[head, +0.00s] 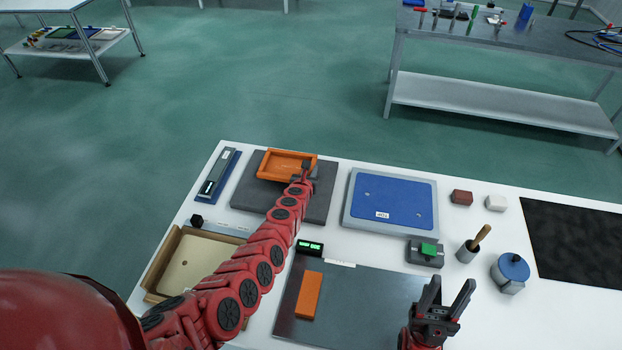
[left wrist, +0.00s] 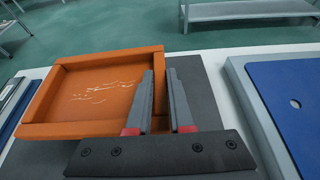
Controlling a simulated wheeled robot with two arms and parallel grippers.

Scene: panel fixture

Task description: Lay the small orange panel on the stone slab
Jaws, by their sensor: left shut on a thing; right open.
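The small orange panel (head: 283,164), a shallow tray with a raised rim, is over the back left part of the dark grey stone slab (head: 318,205). In the left wrist view the panel (left wrist: 95,90) fills the left, tilted in the picture, with slab (left wrist: 205,105) showing to its right. My left gripper (head: 307,170) is shut on the panel's right rim; its fingers (left wrist: 163,95) show in the wrist view. I cannot tell whether the panel touches the slab or hangs just above it. My right gripper (head: 453,286) is open and empty at the front.
A blue panel on a grey base (head: 390,203) stands right of the slab. A narrow grey-and-blue fixture (head: 217,175) is on its left. A beige tray (head: 190,262), an orange block (head: 310,295) on a dark plate (head: 365,300), and a cup with a wooden handle (head: 470,250) are nearer.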

